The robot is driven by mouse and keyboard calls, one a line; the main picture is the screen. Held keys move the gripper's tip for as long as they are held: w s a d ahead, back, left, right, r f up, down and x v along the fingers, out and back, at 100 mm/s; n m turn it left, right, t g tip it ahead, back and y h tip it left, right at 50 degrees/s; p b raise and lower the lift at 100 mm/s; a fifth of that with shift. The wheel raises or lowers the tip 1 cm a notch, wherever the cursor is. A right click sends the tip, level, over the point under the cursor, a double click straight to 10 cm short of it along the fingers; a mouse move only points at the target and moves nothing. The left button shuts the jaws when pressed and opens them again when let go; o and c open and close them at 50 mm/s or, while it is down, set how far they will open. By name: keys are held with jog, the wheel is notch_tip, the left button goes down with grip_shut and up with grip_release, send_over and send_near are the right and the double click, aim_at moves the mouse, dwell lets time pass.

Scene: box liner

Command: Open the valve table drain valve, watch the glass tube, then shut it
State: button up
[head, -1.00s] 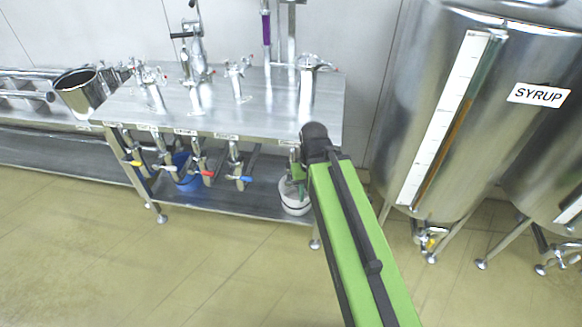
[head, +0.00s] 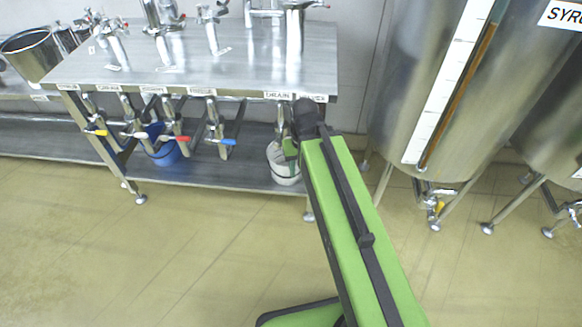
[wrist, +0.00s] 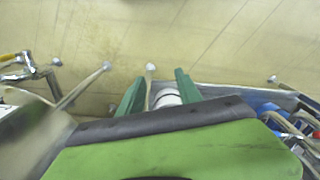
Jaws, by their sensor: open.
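The steel valve table (head: 180,82) stands at left centre in the head view. Its DRAIN label (head: 278,95) is on the front edge, just left of my arm's end. I cannot make out the drain valve; my arm covers the area right below. My gripper (head: 291,147) is mostly hidden there, with a green part showing below the table edge. In the wrist view my gripper's (wrist: 160,82) two green fingers are apart, with nothing held between them. A slim amber tube (head: 458,92) beside a white scale runs down the tank; no tube with liquid shows on the table.
A white bucket (head: 283,166) sits on the lower shelf behind my gripper. Several taps hang left, including red-handled (head: 180,139) and blue-handled (head: 222,141) ones. A blue bucket (head: 165,152) is behind them. The syrup tank (head: 405,75) stands right. The floor in front is clear.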

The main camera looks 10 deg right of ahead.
jog(key=w+f+n+y+b, duration=0.1)
jog(key=w+f+y+b, duration=0.1)
jog(key=f+b, duration=1.05)
jog(key=w+f+n+y+b, duration=0.1)
jog(key=w+f+y+b, duration=0.1)
jog(key=f+b, duration=1)
jog(key=w+d+r+n+t+y+p, duration=0.1)
jog(key=w+d+r+n+t+y, duration=0.15)
jog(key=d+r+n+y, duration=0.5)
jog(key=w+d+r+n+t+y+p, duration=0.1)
jog(key=w+d+r+n+t+y, duration=0.15)
jog(key=d+r+y, duration=0.85)
jog(key=w+a+r+h, duration=0.1)
jog(key=a, duration=0.5)
jog(key=w+a+h, duration=0.2)
jog(key=a, duration=0.4)
jog(key=w+a+r+h, duration=0.1)
jog(key=a+h, duration=0.1)
jog(key=a, duration=0.4)
jog(key=shift+w+a+r, duration=0.15)
jog(key=shift+w+r, duration=0.2)
jog(key=shift+w, duration=0.05)
grip_shut()
